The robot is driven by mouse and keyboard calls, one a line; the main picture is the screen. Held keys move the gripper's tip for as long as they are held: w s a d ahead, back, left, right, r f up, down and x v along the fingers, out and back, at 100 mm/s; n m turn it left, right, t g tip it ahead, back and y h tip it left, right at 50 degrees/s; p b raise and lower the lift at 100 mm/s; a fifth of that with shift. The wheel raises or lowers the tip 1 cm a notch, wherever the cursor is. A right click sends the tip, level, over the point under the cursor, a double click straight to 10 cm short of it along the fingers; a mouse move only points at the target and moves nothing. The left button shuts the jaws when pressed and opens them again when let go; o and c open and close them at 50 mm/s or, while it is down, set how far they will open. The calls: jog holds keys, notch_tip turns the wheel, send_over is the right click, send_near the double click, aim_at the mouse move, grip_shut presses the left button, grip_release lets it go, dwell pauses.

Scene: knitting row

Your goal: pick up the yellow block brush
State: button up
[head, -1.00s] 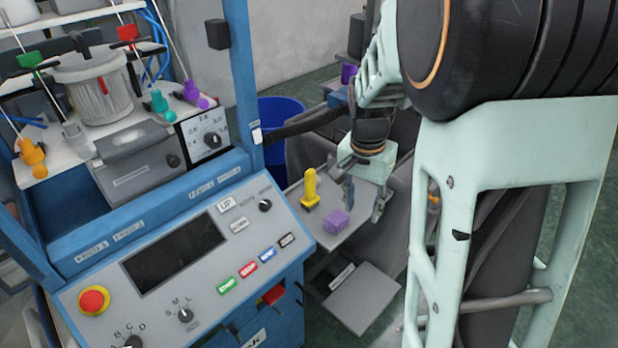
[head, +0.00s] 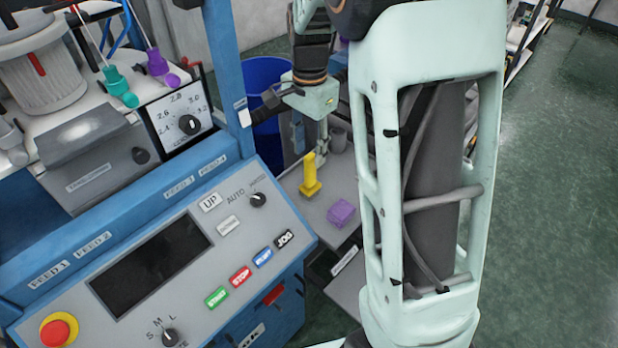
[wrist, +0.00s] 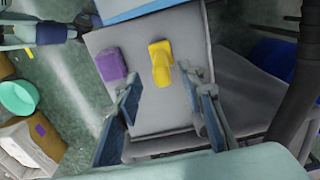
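The yellow block brush (head: 309,178) stands upright on a small grey shelf (head: 318,215) beside the blue machine. In the wrist view the brush (wrist: 161,66) lies ahead of and between the fingers, apart from both. My gripper (head: 309,143) is above and behind the brush in the head view, pointing down. In the wrist view my gripper (wrist: 157,88) has its two fingers spread wide with nothing between them.
A purple block (head: 341,212) sits on the shelf close to the brush; it also shows in the wrist view (wrist: 111,65). The blue machine panel (head: 150,270) stands to the left. A blue bin (head: 268,80) is behind.

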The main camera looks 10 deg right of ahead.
aim_at(310, 166)
jog(key=shift+w+d+f+p, duration=0.1)
jog(key=shift+f+p, duration=0.15)
jog(key=shift+f, duration=1.3)
jog(key=shift+w+f+p, duration=0.1)
jog(key=shift+f+p, duration=0.1)
jog(key=shift+f, duration=1.35)
grip_shut()
